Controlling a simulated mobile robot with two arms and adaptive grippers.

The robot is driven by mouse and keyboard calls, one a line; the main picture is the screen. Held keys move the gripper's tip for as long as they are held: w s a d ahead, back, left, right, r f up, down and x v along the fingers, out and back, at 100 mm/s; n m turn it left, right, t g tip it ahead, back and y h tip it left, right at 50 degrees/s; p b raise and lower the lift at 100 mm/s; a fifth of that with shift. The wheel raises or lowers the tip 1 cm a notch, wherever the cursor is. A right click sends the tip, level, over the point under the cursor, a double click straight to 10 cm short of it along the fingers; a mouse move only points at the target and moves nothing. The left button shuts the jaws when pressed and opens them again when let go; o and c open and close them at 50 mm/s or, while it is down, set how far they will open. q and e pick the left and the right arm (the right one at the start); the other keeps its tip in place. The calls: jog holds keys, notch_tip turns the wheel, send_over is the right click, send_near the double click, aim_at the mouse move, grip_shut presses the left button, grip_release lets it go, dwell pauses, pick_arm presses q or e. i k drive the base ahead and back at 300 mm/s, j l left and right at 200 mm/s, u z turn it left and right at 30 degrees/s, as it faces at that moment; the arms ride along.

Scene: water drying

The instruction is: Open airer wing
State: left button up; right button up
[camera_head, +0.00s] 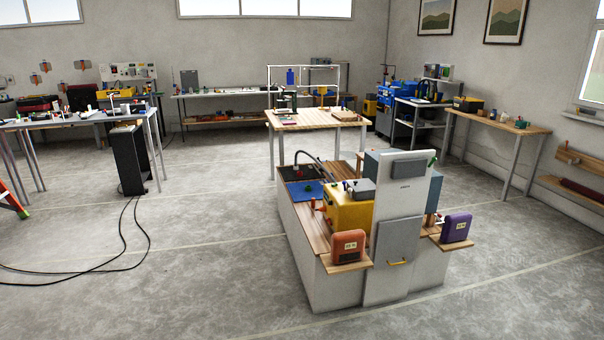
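I cannot make out a clothes airer or an airer wing for certain in the head view. A thin pale upright frame (303,67) shows behind the wooden-topped table at the back middle, but it is too small to tell what it is. Neither of my grippers shows, and no part of my arms is in view.
A grey island with a tall cabinet (403,190) stands right of centre, bearing a yellow box (350,212), orange box (347,246) and purple box (456,228). A wooden-topped table (318,120) stands behind. Black cables (85,272) lie left. The front-left floor is mostly clear.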

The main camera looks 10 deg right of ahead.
aim_at(398, 240)
jog(key=i+l, duration=0.25)
jog(key=i, duration=0.2)
jog(key=i+l+z, duration=0.1)
jog(key=i+l, duration=0.4)
jog(key=i, duration=0.35)
jog(key=i+l+z, duration=0.1)
jog(key=i+l, duration=0.15)
jog(key=i, duration=0.15)
